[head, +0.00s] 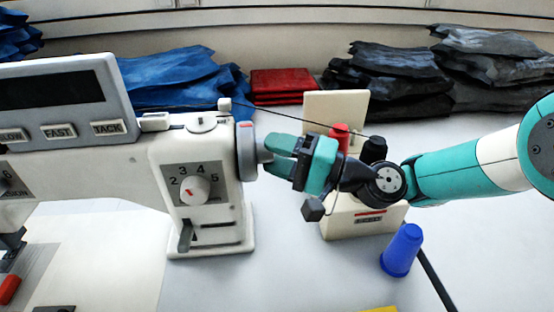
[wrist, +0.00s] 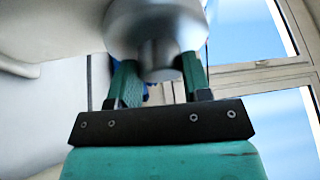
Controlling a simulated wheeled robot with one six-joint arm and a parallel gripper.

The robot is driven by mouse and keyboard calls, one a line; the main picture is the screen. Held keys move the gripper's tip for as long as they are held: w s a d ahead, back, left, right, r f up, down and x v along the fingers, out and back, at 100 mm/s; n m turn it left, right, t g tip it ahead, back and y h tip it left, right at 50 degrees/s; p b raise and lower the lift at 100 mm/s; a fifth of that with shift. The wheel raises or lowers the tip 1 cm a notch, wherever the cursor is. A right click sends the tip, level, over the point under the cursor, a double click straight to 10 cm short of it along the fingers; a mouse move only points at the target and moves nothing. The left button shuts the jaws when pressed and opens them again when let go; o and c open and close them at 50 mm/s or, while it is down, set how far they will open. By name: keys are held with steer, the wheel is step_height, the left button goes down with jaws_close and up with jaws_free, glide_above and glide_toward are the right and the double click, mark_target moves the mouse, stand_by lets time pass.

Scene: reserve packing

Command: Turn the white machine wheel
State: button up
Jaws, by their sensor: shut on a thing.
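The white sewing machine (head: 146,160) stands on the left of the table in the head view. Its wheel (head: 246,152) is on the machine's right end, a pale disc with a grey rim and a hub sticking out to the right. The wheel fills the top of the wrist view (wrist: 156,22). My gripper (head: 270,151) reaches in from the right, level with the wheel, and its fingers are shut on the hub. The wrist view shows one green finger on each side of the hub. The wheel's far side is hidden.
A beige thread stand (head: 338,225) with red (head: 340,136) and black (head: 374,150) spools stands close behind my gripper. A blue cone (head: 402,250) stands on the table at front right. Blue (head: 170,78), red (head: 282,84) and dark (head: 385,80) folded cloths lie at the back.

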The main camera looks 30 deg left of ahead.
steer(key=o, duration=0.9)
